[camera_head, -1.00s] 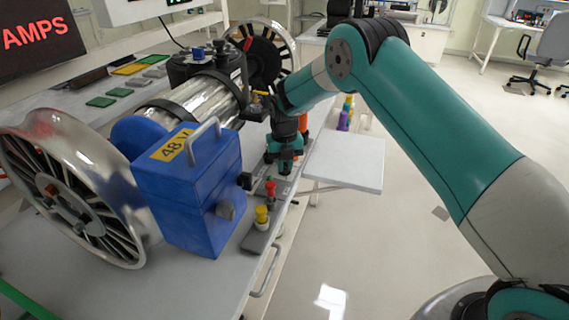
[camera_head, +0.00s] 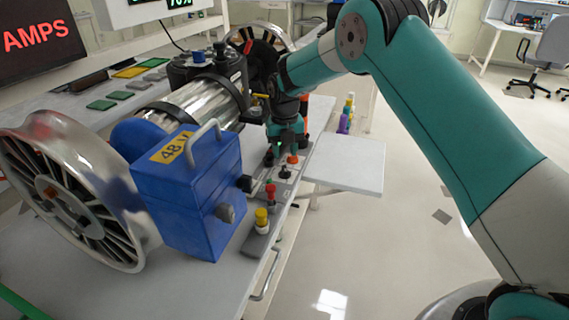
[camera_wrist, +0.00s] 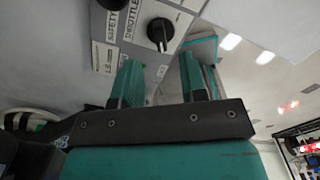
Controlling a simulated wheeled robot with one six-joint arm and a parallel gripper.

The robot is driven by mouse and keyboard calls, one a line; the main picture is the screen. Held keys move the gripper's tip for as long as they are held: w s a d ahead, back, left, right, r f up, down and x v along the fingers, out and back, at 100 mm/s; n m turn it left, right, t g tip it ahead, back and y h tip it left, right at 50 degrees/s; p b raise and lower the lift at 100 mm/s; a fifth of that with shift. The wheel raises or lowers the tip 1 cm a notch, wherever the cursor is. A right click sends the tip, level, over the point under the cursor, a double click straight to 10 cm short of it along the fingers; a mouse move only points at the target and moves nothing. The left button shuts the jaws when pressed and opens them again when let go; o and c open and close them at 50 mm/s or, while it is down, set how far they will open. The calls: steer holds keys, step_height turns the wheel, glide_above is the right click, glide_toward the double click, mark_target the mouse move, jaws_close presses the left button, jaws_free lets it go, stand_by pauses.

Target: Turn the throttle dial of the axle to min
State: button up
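The throttle dial (camera_wrist: 160,33) is a black knob on a grey panel, beside a label reading THROTTLE, in the wrist view. Its set position is too small to read. My gripper (camera_wrist: 162,75) has its two teal fingers spread apart with nothing between them. The dial lies just beyond the fingertips, apart from them. In the head view my gripper (camera_head: 285,143) points down over the far part of the control strip at the bench edge. The axle, with a shiny cylinder (camera_head: 212,97) and a large metal wheel (camera_head: 75,195), lies on the bench to the left.
A blue 48 V box (camera_head: 188,205) with a handle stands near the strip. A red knob (camera_head: 270,190) and a yellow knob (camera_head: 261,217) rise from the strip's nearer part. A SAFETY label (camera_wrist: 111,25) is beside the throttle label. A pale side shelf (camera_head: 345,163) is to the right.

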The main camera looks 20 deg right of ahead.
mark_target(285, 168)
step_height(285, 168, up, 12)
steer(key=shift+f, duration=0.25)
steer(key=s+d+m+t, duration=0.1)
steer(key=s+d+m, duration=0.2)
steer(key=s+m, duration=0.8)
steer(key=s+d+m+t, duration=0.1)
steer(key=s+d+m, duration=0.3)
steer(key=s+m, duration=0.7)
steer(key=s+d+m+t, duration=0.1)
steer(key=s+d+m, duration=0.2)
steer(key=s+m, duration=0.7)
steer(key=s+a+r+n+g+y+p, duration=0.1)
steer(key=s+a+r+n+y+p, duration=0.1)
steer(key=a+r, duration=0.4)
steer(key=s+a+r+n+g+y+p, duration=0.2)
steer(key=s+a+r, duration=0.3)
steer(key=a, duration=0.3)
steer(key=shift+s+a+r+p, duration=0.3)
steer(key=shift+r+p, duration=0.45)
steer(key=shift+r, duration=0.15)
